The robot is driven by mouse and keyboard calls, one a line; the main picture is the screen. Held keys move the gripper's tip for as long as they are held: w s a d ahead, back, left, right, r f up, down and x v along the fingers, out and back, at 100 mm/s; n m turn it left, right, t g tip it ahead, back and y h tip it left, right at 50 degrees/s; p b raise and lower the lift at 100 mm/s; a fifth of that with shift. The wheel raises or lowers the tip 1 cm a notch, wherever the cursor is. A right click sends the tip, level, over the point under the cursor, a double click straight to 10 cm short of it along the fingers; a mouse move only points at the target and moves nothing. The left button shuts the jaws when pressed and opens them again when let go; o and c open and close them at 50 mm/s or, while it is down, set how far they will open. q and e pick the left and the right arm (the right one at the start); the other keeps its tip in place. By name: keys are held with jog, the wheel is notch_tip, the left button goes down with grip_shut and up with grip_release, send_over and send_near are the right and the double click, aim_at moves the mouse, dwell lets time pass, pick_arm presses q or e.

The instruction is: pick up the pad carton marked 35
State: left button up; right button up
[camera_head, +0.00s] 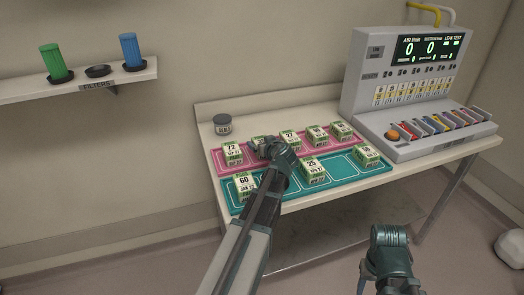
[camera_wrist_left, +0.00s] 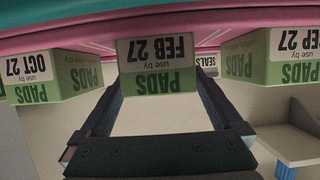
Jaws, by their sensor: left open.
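No carton's 35 can be read in these frames. Several green-and-white pad cartons stand on a pink mat (camera_head: 274,154) and a teal mat (camera_head: 335,178). A carton (camera_head: 257,141) on the pink mat, right of the carton marked 72 (camera_head: 232,152), is partly hidden by my left gripper (camera_head: 268,148). In the left wrist view, upside down, a carton with use-by FEB 27 (camera_wrist_left: 157,62) sits between the open fingers of the left gripper (camera_wrist_left: 158,88); contact cannot be told. My right gripper (camera_head: 391,240) hangs low, away from the table, its fingers unclear.
Cartons marked 27 (camera_head: 290,139), 60 (camera_head: 244,186) and 25 (camera_head: 312,170) stand nearby. Neighbouring cartons in the wrist view, OCT 27 (camera_wrist_left: 50,75) and SEP 27 (camera_wrist_left: 285,58), flank the fingers. A dark jar (camera_head: 222,124) stands behind, and a grey console (camera_head: 405,85) at right.

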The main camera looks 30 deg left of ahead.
pick_arm(q)
jog(key=c, duration=1.5)
jog(key=shift+r, duration=0.15)
pick_arm(e)
jog(key=shift+r, duration=0.15)
